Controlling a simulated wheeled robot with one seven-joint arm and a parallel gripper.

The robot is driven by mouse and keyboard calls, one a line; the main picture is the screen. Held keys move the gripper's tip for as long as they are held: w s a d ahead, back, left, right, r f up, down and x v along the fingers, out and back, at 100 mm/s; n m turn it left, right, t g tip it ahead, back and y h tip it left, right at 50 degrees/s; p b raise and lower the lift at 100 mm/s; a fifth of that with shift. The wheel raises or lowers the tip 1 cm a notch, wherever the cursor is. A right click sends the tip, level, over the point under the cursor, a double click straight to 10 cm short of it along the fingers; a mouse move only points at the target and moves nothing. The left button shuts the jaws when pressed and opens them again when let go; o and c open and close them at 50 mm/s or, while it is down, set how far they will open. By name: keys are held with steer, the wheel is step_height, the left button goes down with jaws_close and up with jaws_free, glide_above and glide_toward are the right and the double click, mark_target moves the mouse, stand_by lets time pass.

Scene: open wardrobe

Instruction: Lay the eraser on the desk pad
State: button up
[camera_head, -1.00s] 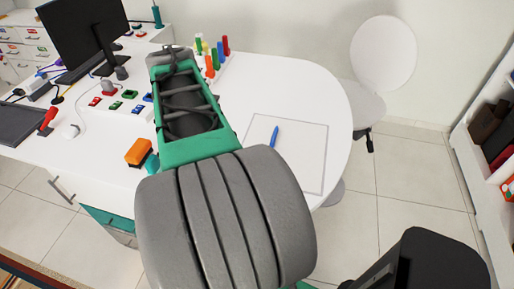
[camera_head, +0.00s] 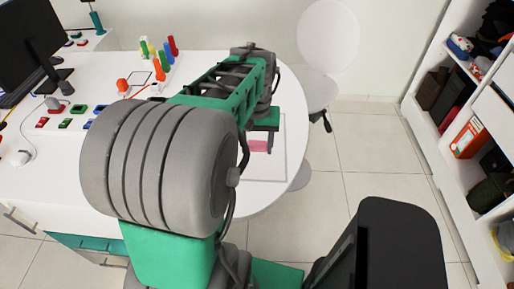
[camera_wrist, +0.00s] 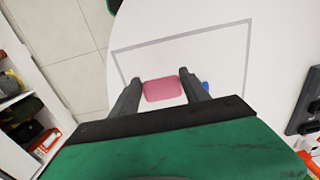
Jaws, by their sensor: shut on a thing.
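The pink eraser (camera_wrist: 163,89) is held between the two grey fingers of my gripper (camera_wrist: 160,80) in the wrist view. In the head view the eraser (camera_head: 259,146) shows under the green gripper body, over the desk pad (camera_head: 272,171). The pad is a pale sheet with a thin grey outline; its border also shows in the wrist view (camera_wrist: 182,34). I cannot tell whether the eraser touches the pad. A blue pen (camera_wrist: 205,86) lies on the pad close beside the right finger, partly hidden by it.
The white desk (camera_head: 230,205) has a rounded right end. Coloured markers (camera_head: 160,58) stand at the back. A monitor (camera_head: 38,42) and small coloured blocks (camera_head: 64,123) are to the left. A white chair (camera_head: 327,50) stands behind the desk, and open shelves (camera_head: 440,125) are at right.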

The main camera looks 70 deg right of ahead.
mark_target(258, 160)
steer(key=d+f, duration=0.3)
steer(key=shift+w+d+f, duration=0.1)
steer(key=shift+w+f, duration=0.15)
steer(key=shift+f, duration=0.15)
step_height(258, 160, down, 3)
steer(key=shift+r+p, duration=0.15)
steer(key=shift+p, duration=0.2)
steer(key=shift+f, duration=0.3)
steer(key=shift+f, duration=0.1)
steer(key=shift+f, duration=0.15)
steer(key=o, duration=1.3)
